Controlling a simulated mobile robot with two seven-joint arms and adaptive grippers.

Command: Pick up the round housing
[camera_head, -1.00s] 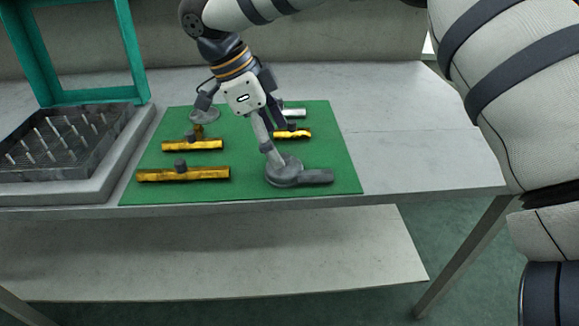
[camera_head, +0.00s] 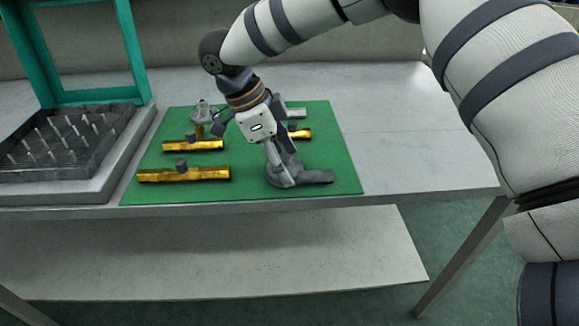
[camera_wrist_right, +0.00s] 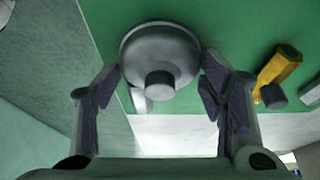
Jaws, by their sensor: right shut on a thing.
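The grey round housing (camera_head: 289,180) lies on the green mat (camera_head: 345,150) near its front right, with a flat spout pointing right. My right gripper (camera_head: 280,169) reaches down onto it from the upper left and is shut on it. In the right wrist view, the round housing (camera_wrist_right: 160,45) sits between the two finger pads, its dark central stub facing the camera. A finger of the right gripper (camera_wrist_right: 160,80) is at either side of its rim. The fingers partly hide the housing in the head view. My left gripper is not in view.
Yellow pipe pieces with dark stubs (camera_head: 185,174) lie left of the housing, and another (camera_head: 300,133) lies behind it. A second grey round part (camera_head: 203,112) is at the back left. A pin tray (camera_head: 60,145) and teal frame (camera_head: 135,50) stand left. The right tabletop is clear.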

